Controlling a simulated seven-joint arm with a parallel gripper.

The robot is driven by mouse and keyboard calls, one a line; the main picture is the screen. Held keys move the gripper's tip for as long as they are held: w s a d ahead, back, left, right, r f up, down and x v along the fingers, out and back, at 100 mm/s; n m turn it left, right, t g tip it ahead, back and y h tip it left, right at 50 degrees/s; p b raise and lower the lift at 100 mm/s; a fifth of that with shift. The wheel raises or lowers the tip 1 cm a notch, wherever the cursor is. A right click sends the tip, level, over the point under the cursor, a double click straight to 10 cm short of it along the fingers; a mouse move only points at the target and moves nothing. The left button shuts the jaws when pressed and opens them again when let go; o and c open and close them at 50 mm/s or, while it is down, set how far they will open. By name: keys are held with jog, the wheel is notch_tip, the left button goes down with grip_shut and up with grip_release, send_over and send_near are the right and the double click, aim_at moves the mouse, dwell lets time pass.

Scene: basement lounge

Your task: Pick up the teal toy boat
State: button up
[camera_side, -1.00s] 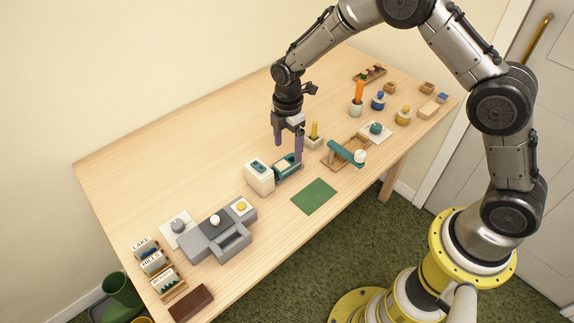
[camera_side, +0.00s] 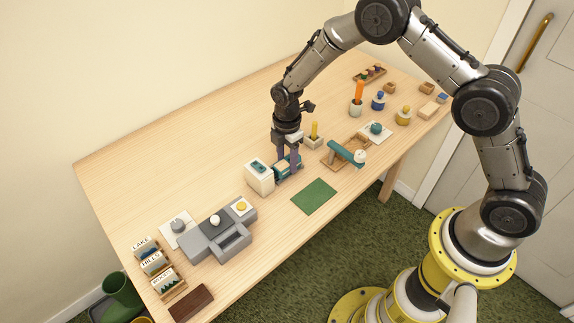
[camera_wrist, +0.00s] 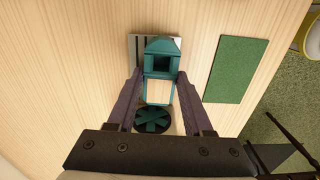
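The teal toy boat (camera_side: 281,172) sits on the wooden table, just right of a white block, and has a pale wooden deck. It shows in the wrist view (camera_wrist: 159,91), with a teal frame around a dark opening at its far end. My gripper (camera_side: 287,170) is lowered over it, fingers pointing down on either side of it. In the wrist view my gripper (camera_wrist: 160,80) has the boat between its purple-grey fingers, with slim gaps seeming to remain at the sides. The fingers partly hide the boat in the side view.
The white block (camera_side: 259,180) stands close on the left. A green mat (camera_side: 315,197) lies in front. The table behind is clear.

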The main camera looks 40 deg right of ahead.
grip_shut()
jog(key=shift+r, duration=0.15)
